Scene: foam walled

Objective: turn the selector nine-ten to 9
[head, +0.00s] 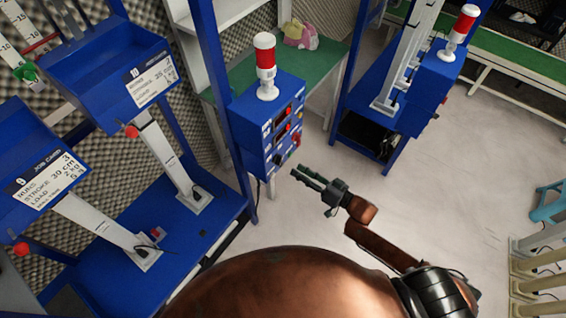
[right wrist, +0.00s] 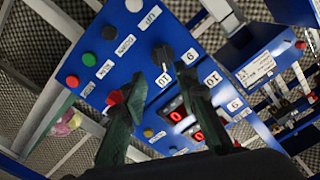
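The selector nine-ten (right wrist: 163,55) is a black knob on a blue panel, with white labels reading 9 and 10 beside it in the right wrist view. I cannot tell clearly which label it points to. My right gripper (right wrist: 160,75) is open and empty. Its two dark green fingers point at the panel, with the knob beyond and between their tips, not gripped. In the head view the right gripper (head: 304,178) is in front of and below the blue control box (head: 257,108), apart from it. My left gripper is in neither view.
A red knob (right wrist: 115,97) is beside the left finger. Green (right wrist: 108,32) and red (right wrist: 72,80) buttons and red-lit displays (right wrist: 177,117) share the panel. A red-and-white lamp (head: 266,65) tops the box. Blue machines with job cards (head: 50,185) stand left.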

